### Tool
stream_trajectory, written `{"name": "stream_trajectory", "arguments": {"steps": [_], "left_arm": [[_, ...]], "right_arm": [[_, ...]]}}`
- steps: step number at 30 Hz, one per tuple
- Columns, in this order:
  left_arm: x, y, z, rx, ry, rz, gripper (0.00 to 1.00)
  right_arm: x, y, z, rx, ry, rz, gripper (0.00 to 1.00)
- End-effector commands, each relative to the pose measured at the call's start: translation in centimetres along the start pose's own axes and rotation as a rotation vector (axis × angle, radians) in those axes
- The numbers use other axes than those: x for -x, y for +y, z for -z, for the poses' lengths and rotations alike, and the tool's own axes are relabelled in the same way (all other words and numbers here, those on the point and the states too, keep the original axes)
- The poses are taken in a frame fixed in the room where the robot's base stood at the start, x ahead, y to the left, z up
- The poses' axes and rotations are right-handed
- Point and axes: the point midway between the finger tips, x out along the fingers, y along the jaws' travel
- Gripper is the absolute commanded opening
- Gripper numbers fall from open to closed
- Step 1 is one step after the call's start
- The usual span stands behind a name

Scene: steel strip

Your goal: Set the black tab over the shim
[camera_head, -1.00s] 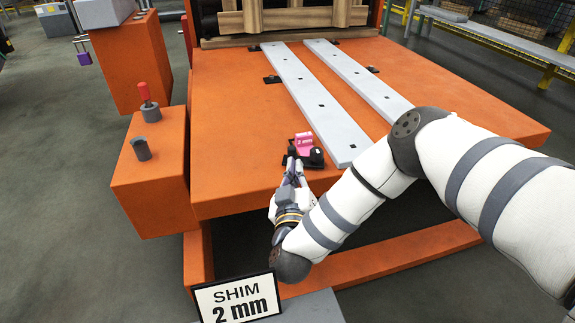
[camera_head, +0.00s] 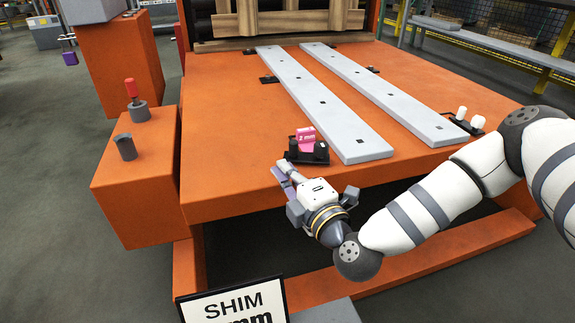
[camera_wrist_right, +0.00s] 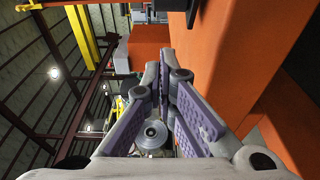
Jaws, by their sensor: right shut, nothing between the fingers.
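The pink shim (camera_head: 306,134) stands beside the near end of the left steel strip, in or against a low black piece (camera_head: 318,153). I take this black piece to be the tab; its exact seating on the shim is too small to tell. My right gripper (camera_head: 284,173) is just in front of the orange table's front edge, below and left of the black piece and apart from it. In the right wrist view its purple-padded fingers (camera_wrist_right: 167,70) are shut with nothing between them. The shim and tab do not show there. My left gripper is out of view.
Two grey steel strips (camera_head: 325,105) run across the orange table (camera_head: 230,130). Another black piece with white knobs (camera_head: 468,122) sits by the right strip's near end. An orange box with a red lever (camera_head: 132,90) stands at left. A shim sign (camera_head: 235,303) is at the front.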

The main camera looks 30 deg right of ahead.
Motion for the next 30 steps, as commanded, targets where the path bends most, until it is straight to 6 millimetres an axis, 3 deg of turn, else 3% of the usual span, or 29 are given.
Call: {"name": "stream_trajectory", "arguments": {"steps": [3,9,23,30], "left_arm": [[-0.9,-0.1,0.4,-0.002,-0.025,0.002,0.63],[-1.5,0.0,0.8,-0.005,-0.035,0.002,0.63],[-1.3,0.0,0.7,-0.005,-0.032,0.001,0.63],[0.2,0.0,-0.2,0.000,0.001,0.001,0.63]], "right_arm": [[-1.9,-0.5,-1.2,-0.001,-0.006,0.002,0.00],[-3.5,-0.1,-2.6,-0.001,-0.003,0.000,0.00],[-3.7,0.2,-2.8,-0.001,-0.003,-0.001,0.00],[-3.8,0.7,-2.7,0.000,-0.045,-0.004,0.00]]}}
